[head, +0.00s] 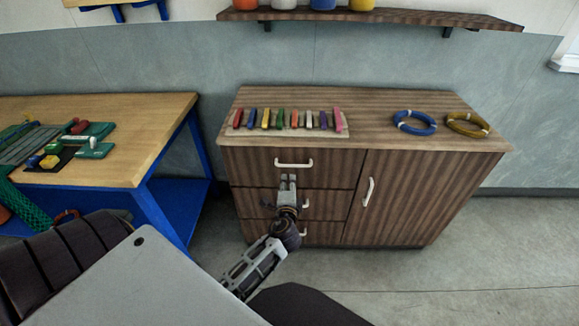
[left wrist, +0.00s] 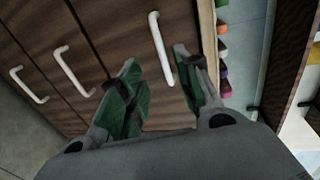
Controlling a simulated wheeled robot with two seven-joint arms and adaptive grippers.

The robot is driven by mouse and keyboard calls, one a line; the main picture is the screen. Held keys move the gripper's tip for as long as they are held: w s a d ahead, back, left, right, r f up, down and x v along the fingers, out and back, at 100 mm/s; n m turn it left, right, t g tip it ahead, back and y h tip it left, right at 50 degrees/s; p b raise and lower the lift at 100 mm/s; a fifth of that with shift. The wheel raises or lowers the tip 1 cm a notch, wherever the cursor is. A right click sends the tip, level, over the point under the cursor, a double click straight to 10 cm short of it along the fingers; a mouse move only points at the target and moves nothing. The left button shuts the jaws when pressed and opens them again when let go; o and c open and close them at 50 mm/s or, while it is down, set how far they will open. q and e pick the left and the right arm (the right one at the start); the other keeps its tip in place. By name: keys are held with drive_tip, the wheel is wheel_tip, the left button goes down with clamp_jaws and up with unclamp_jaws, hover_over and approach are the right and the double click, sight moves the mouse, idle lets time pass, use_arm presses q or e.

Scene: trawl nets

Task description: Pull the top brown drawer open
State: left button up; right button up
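The top brown drawer (head: 250,162) is the uppermost of three in the wood-striped cabinet, and its front looks flush with the cabinet. Its white bar handle (head: 294,164) also shows in the left wrist view (left wrist: 157,40). My left gripper (head: 288,180) is just below this handle in the head view. In the left wrist view its green-padded fingers (left wrist: 158,80) are apart, with the handle's end showing between them. I cannot tell how deep the handle sits between the fingers, and they are not closed on it. My right gripper is not in view.
Lower drawer handles (left wrist: 75,71) are beside the fingers. A cabinet door with a handle (head: 368,191) is at right. A board with several coloured sticks (head: 290,132), a blue coil (head: 414,122) and a yellow coil (head: 467,124) lie on top. A workbench (head: 150,140) stands left.

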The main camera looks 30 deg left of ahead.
sight(289, 166)
use_arm(q)
drive_tip(key=shift+x, duration=6.7)
drive_tip(key=shift+r, duration=0.1)
drive_tip(key=shift+c, duration=0.4)
clamp_jaws()
